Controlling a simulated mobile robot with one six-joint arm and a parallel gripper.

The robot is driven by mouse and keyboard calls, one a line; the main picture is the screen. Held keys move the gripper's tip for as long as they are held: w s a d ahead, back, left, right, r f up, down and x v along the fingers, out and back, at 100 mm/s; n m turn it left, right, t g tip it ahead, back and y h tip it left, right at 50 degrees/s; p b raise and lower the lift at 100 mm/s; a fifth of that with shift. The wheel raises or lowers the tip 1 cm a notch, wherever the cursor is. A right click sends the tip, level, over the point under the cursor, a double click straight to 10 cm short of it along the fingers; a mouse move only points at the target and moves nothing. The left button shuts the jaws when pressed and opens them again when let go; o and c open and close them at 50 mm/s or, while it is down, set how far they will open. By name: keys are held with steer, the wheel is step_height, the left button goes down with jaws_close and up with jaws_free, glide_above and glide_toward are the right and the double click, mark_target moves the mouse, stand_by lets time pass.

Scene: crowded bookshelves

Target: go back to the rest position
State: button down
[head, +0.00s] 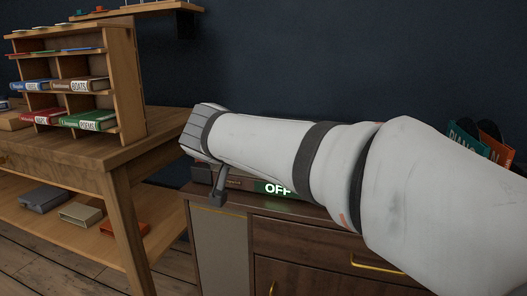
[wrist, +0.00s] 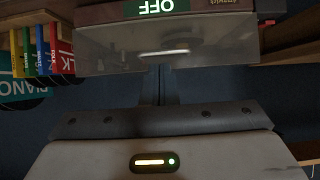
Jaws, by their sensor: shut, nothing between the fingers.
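My arm reaches across the head view from the right, over a dark wooden cabinet (head: 315,228). My gripper (head: 217,197) points down at the arm's left end, in front of the cabinet top, and is mostly dark. In the wrist view, my gripper (wrist: 159,75) shows as narrow dark fingers close together, with nothing held. A dark book-like box (head: 236,180) with a green OFF label (head: 275,188) lies on the cabinet, partly hidden by my arm. The label also shows upside down in the wrist view (wrist: 157,7). Whether the gripper touches anything there I cannot tell.
A wooden table (head: 85,155) at left carries a small shelf (head: 124,85) with several books. Boxes lie on its lower board (head: 60,225). Upright books (head: 470,146) stand behind my arm at right; coloured books (wrist: 45,52) show in the wrist view. A wall shelf (head: 150,9) hangs above.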

steer(key=s+d+r+n+g+p, duration=0.1)
steer(key=s+d+r+g+p, duration=0.2)
steer(key=d+p, duration=0.45)
steer(key=s+d+r+n+g+p, duration=0.1)
steer(key=s+d+r+g+p, duration=0.25)
steer(key=p, duration=0.65)
steer(key=s+d+r+n+g+y+p, duration=0.1)
steer(key=s+d+r+p, duration=0.2)
steer(key=s+p, duration=0.4)
steer(key=s+d+r+y+p, duration=0.2)
steer(key=s+p, duration=0.6)
steer(key=p, duration=0.3)
steer(key=shift+d+r+n+g+y, duration=0.3)
steer(key=shift+d+r+n+g, duration=0.05)
steer(key=shift+d+r+n, duration=0.05)
